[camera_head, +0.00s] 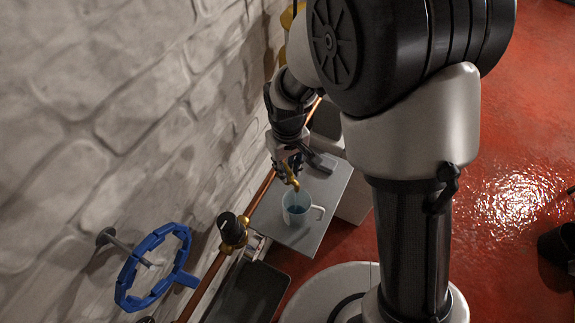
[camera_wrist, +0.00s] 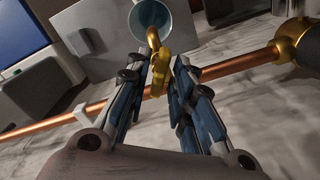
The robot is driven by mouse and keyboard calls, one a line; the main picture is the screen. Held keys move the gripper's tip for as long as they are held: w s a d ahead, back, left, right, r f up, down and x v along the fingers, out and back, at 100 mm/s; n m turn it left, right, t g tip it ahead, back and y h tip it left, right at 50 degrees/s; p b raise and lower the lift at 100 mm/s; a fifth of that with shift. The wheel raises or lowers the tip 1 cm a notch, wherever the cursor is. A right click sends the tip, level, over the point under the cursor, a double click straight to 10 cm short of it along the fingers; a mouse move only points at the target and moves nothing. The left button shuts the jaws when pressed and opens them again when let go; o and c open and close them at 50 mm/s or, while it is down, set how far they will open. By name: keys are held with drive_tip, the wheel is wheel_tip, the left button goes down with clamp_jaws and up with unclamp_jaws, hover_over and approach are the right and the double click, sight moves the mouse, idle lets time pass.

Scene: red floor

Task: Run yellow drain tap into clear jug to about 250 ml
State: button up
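The clear jug (camera_head: 296,213) stands upright on a grey plate, its handle to the right. Its lower part looks bluish, but I cannot read a level. The yellow drain tap (camera_head: 291,179) has its spout above the jug mouth; I cannot make out a stream. In the wrist view the yellow tap handle (camera_wrist: 158,72) lies between the fingertips of my gripper (camera_wrist: 161,66), and the jug (camera_wrist: 152,14) is behind it at the top edge. The fingers flank the handle closely; whether they touch it is unclear. In the head view my gripper (camera_head: 289,160) is just above the tap.
The grey plate (camera_head: 328,188) bears the jug. A copper pipe (camera_head: 262,190) runs along the brick wall. A black-capped brass valve (camera_head: 232,230) and a blue handwheel (camera_head: 153,267) are nearer along the wall.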

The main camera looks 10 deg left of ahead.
sight(287, 169)
drive_tip(key=shift+o, duration=0.5)
drive_tip(key=shift+r, duration=0.1)
wheel_tip(287, 169, up, 12)
idle(0.4)
